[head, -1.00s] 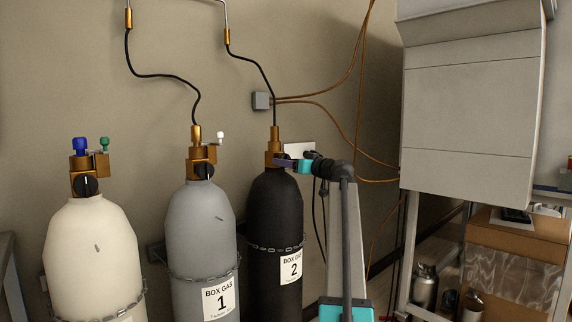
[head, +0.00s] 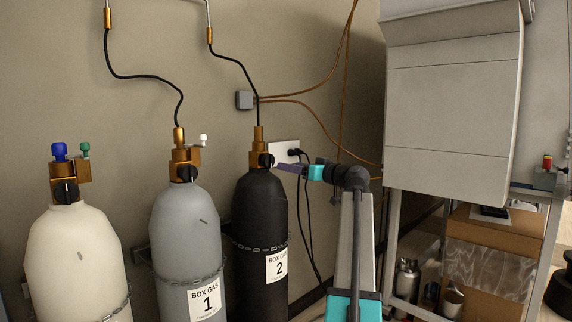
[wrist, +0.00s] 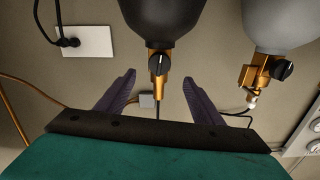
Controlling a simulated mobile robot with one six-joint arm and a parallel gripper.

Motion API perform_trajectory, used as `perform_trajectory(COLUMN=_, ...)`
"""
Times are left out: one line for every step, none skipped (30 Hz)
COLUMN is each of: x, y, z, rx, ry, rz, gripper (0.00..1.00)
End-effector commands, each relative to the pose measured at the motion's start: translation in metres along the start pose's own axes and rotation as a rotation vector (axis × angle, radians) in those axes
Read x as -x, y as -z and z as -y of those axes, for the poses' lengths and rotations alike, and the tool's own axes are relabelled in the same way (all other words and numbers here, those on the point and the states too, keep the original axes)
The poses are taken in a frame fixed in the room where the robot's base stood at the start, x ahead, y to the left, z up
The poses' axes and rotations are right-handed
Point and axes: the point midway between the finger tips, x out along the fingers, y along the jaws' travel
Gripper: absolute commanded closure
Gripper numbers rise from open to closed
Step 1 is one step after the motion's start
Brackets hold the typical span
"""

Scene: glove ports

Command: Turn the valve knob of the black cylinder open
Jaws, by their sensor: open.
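The black cylinder (head: 262,215), labelled BOX GAS 2, stands upright with a brass valve (head: 258,140) on top. Its black valve knob (head: 266,160) faces out; in the wrist view the knob (wrist: 158,64) shows a pale mark running roughly up and down the picture. My gripper (head: 280,167) is just right of the knob in the head view. In the wrist view my gripper (wrist: 160,79) is open, with one dark finger on each side of the valve and the knob roughly centred between the fingertips. I see no contact with the knob.
A grey cylinder (head: 188,235), labelled 1, and a cream cylinder (head: 78,260) stand to the left. A chain (head: 258,248) crosses the black cylinder. A wall socket (head: 284,151) with plugged cables is behind my gripper. A large grey cabinet (head: 450,120) is at right.

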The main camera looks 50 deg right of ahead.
Motion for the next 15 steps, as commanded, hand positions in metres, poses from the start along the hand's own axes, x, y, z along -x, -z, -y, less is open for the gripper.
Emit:
perform_trajectory(x=0.008, y=0.001, z=0.001, rx=0.0, ry=-0.002, rz=0.0, gripper=0.39)
perform_trajectory(x=0.011, y=0.001, z=0.0, rx=0.0, ry=-0.002, rz=-0.001, gripper=0.39)
perform_trajectory(x=0.015, y=0.001, z=0.0, rx=0.0, ry=-0.002, rz=-0.001, gripper=0.39)
perform_trajectory(x=0.017, y=0.001, z=0.0, rx=0.0, ry=-0.002, rz=-0.001, gripper=0.39)
perform_trajectory(x=0.019, y=0.001, z=0.0, rx=0.0, ry=-0.001, rz=-0.001, gripper=0.39)
perform_trajectory(x=0.021, y=0.001, z=0.0, rx=0.0, ry=-0.001, rz=-0.001, gripper=0.39)
perform_trajectory(x=0.022, y=0.001, z=0.0, rx=-0.001, ry=0.0, rz=-0.001, gripper=0.39)
perform_trajectory(x=0.023, y=0.001, z=0.0, rx=-0.001, ry=0.0, rz=-0.001, gripper=0.39)
perform_trajectory(x=0.024, y=0.001, z=0.0, rx=-0.001, ry=0.0, rz=-0.001, gripper=0.39)
perform_trajectory(x=0.025, y=0.0, z=0.0, rx=-0.001, ry=0.0, rz=-0.001, gripper=0.39)
perform_trajectory(x=0.025, y=0.0, z=0.0, rx=-0.001, ry=0.001, rz=-0.001, gripper=0.39)
perform_trajectory(x=0.025, y=0.0, z=0.0, rx=-0.001, ry=0.0, rz=-0.001, gripper=0.39)
perform_trajectory(x=0.025, y=0.0, z=0.0, rx=-0.001, ry=0.0, rz=-0.001, gripper=0.39)
perform_trajectory(x=0.025, y=0.0, z=0.0, rx=-0.001, ry=0.0, rz=-0.001, gripper=0.39)
perform_trajectory(x=0.025, y=0.0, z=0.0, rx=-0.001, ry=0.0, rz=-0.001, gripper=0.39)
